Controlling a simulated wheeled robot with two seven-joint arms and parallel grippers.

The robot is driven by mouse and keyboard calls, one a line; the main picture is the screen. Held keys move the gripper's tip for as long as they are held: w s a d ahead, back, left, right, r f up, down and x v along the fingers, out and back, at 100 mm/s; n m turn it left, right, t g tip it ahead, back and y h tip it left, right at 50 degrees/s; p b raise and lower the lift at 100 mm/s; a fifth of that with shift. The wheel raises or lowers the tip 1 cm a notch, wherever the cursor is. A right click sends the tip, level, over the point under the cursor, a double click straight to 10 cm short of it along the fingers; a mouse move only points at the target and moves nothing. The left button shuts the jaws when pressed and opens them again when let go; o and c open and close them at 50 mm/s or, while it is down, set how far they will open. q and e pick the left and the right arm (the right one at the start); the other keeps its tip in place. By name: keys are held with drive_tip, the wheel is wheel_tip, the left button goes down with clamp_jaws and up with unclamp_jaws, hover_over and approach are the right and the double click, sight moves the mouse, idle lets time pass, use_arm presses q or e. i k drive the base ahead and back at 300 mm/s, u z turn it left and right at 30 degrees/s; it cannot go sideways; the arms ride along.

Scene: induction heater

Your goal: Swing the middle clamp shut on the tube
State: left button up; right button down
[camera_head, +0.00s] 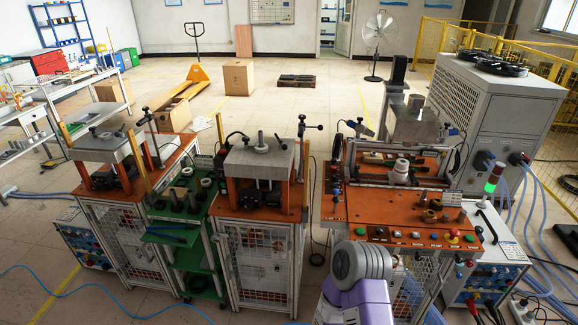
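No clamp can be told for certain, and I cannot make out which part is the middle clamp. On the right orange-topped workstation (345,208), a white stepped cylinder (400,170) stands upright near a horizontal rail; whether it is the tube is unclear. The middle workstation (228,203) carries a grey metal block (262,160) on orange posts, with a round knob and pin on top. A purple and grey link of my arm rises at the bottom, in front of the right workstation. Neither gripper's fingers show.
A green cart (165,238) with dark cylinders stands between the left and middle workstations. A button panel lines the right workstation's front edge. A signal lamp (492,181) and a large grey cabinet (495,110) stand at right. Blue hoses cross the floor. The floor behind is mostly open.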

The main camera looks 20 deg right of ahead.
sight(284, 147)
drive_tip(key=z, duration=0.55)
drive_tip(key=i, duration=1.45)
drive_tip(key=u, duration=0.65)
